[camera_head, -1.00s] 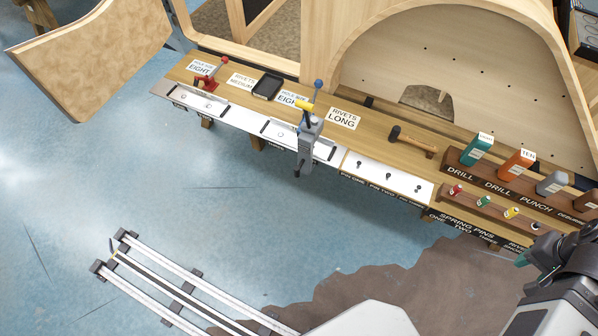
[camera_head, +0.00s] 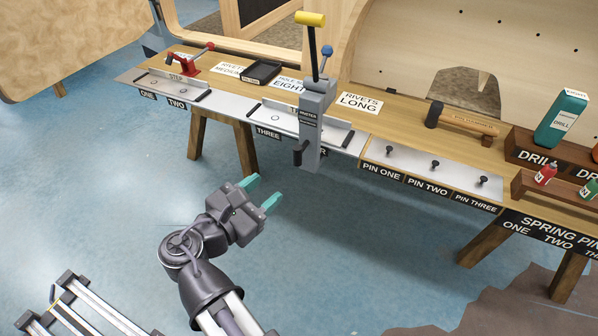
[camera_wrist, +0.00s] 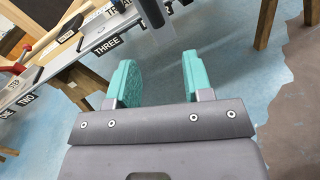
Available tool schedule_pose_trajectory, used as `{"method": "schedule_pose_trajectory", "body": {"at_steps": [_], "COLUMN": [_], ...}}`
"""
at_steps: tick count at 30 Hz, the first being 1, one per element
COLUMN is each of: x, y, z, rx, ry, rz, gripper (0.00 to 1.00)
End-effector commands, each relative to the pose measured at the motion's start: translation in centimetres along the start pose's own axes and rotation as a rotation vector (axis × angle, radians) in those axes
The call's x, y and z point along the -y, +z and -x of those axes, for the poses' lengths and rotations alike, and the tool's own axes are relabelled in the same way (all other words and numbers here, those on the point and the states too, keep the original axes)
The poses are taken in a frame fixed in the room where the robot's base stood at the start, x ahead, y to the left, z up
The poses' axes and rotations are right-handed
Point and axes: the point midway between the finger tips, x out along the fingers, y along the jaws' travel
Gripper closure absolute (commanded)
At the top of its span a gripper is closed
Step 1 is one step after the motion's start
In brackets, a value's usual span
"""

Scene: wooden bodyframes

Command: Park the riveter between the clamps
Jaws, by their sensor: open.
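The riveter (camera_head: 312,125) is a grey upright tool with a yellow-ended handle and a blue knob. It stands at the bench's front edge, over the metal plate (camera_head: 268,118) marked THREE; its lower end hangs below the edge. A red clamp (camera_head: 188,60) stands at the left end of the bench; I cannot make out a second clamp. My gripper (camera_head: 260,192) is open and empty, below and left of the riveter, apart from it. In the wrist view my gripper's teal fingers (camera_wrist: 160,80) are spread, with a grey part of the riveter (camera_wrist: 152,14) just beyond them at the top.
A left plate (camera_head: 150,83) is marked ONE and TWO. A black tray (camera_head: 261,73), a hammer (camera_head: 460,120), a pin panel (camera_head: 410,163) and a green drill box (camera_head: 562,118) line the bench. Bench legs (camera_head: 200,135) stand underneath. The blue floor before the bench is open.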

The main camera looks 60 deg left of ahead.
Motion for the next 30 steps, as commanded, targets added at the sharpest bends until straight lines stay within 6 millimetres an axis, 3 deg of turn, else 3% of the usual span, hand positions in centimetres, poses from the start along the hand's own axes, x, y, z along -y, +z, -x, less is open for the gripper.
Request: {"method": "schedule_pose_trajectory", "body": {"at_steps": [4,11,24,30], "x": [-0.6,-0.5,-0.8,-0.8], "y": [1.3,1.3,1.7,1.8], "z": [0.0,-0.6,-9.7,-10.9], "rx": [0.062,0.06,0.059,0.058], "ry": [0.025,0.021,0.018,0.021], "rz": [0.204,0.242,0.238,0.238], "gripper": [0.54,0.54,0.54,0.54]}}
